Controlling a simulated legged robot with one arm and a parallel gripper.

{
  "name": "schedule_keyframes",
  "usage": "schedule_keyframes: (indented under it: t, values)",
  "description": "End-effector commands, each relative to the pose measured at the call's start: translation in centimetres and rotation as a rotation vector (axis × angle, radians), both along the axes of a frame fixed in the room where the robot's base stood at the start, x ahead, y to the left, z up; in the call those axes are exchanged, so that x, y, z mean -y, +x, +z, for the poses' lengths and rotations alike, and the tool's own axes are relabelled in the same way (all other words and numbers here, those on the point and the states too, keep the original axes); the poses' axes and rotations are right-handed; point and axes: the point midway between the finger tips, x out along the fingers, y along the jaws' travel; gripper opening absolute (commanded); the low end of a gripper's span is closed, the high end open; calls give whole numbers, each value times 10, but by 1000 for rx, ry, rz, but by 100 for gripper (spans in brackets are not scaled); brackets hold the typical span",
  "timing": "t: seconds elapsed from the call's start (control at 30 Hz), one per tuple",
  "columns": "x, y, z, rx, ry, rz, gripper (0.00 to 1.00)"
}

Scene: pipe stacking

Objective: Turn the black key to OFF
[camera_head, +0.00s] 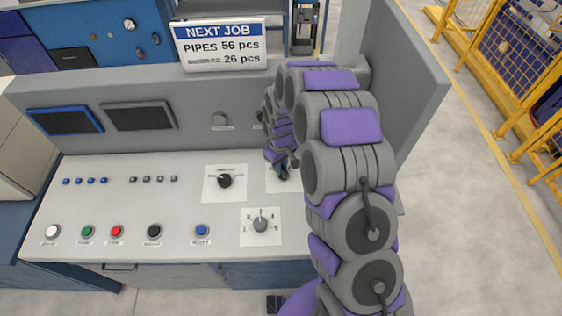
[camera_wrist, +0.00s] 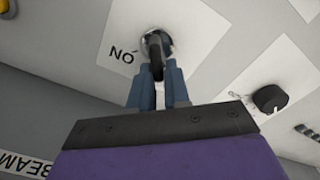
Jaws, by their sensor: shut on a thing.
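The black key (camera_wrist: 155,62) sits in a round silver lock on a white plate (camera_wrist: 125,38) in the wrist view. Letters reading "NO" show on the plate beside it. My gripper (camera_wrist: 159,80) is shut on the key, with one blue-grey finger on each side of it. In the head view my gripper (camera_head: 282,171) is low over the panel, at a white plate right of the black rotary knob (camera_head: 225,181). My arm and fingers hide the key there.
The black rotary knob also shows in the wrist view (camera_wrist: 270,98). A grey numbered dial (camera_head: 261,224) lies in front of my gripper. Coloured push buttons, including a red one (camera_head: 116,231), line the front left. A job sign (camera_head: 221,44) stands behind the console.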

Motion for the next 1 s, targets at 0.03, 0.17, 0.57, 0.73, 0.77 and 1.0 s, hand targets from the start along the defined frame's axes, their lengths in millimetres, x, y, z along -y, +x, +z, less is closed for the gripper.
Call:
schedule_keyframes:
  t: [0.03, 0.17, 0.57, 0.73, 0.77, 1.0]
  values:
    - [-1, 1, 1, 3, 1, 20, 0]
    - [-2, 0, 1, 4, 0, 60, 0]
    - [-2, -1, 0, 2, 1, 111, 0]
    - [-2, -1, 0, 1, 1, 117, 0]
    - [-2, -2, 0, 1, 1, 118, 0]
    - [-2, -2, -1, -1, 1, 120, 0]
